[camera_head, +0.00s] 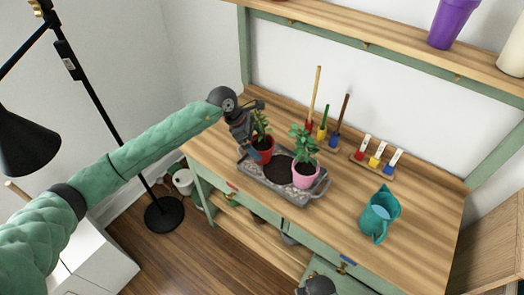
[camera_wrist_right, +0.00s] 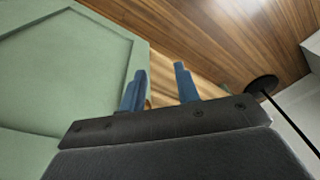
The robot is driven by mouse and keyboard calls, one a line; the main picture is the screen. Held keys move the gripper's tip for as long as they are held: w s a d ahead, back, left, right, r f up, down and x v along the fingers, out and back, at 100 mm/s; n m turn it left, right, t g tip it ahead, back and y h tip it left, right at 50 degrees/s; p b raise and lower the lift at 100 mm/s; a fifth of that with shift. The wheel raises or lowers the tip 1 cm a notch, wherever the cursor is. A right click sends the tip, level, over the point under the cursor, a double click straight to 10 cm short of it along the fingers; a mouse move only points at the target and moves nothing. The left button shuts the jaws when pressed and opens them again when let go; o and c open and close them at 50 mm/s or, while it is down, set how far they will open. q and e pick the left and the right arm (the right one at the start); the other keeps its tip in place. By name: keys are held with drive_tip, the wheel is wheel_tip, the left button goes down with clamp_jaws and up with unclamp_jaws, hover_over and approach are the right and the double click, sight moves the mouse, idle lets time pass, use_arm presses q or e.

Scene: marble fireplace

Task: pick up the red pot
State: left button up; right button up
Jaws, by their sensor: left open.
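The red pot (camera_head: 266,145), with a leafy green plant, stands in the left part of a grey tray (camera_head: 290,192) on the wooden bench. My left gripper (camera_head: 254,155) reaches down from the left right at this pot, with its fingers open and close to its wall. Whether they touch it I cannot tell; the gripper hides part of the pot. My right gripper (camera_wrist_right: 159,72) is open and empty in the right wrist view, low in front of a green cabinet panel. In the head view only a dark part of my right arm shows at the bottom edge.
A pink pot (camera_head: 305,173) with a plant stands in the tray beside dark soil (camera_head: 279,169). A teal jug (camera_head: 378,216) stands to the right. Small coloured tools and labelled blocks (camera_head: 376,158) are behind. A black floor lamp (camera_head: 100,110) stands left.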

sight(263, 146)
use_arm(q)
drive_tip(key=p+x, duration=0.2)
drive_tip(key=x, duration=0.1)
drive_tip(key=shift+d+f, duration=0.1)
drive_tip(key=shift+d, duration=0.35)
drive_tip(key=shift+d+f, duration=0.15)
drive_tip(key=shift+f, duration=0.1)
use_arm(e)
wheel_tip(263, 146, down, 8)
drive_tip(key=s+d, duration=0.1)
drive_tip(key=s, duration=0.1)
drive_tip(key=shift+d, duration=0.3)
use_arm(q)
drive_tip(key=shift+s, duration=0.1)
drive_tip(key=c, duration=1.3)
drive_tip(key=shift+r, duration=0.1)
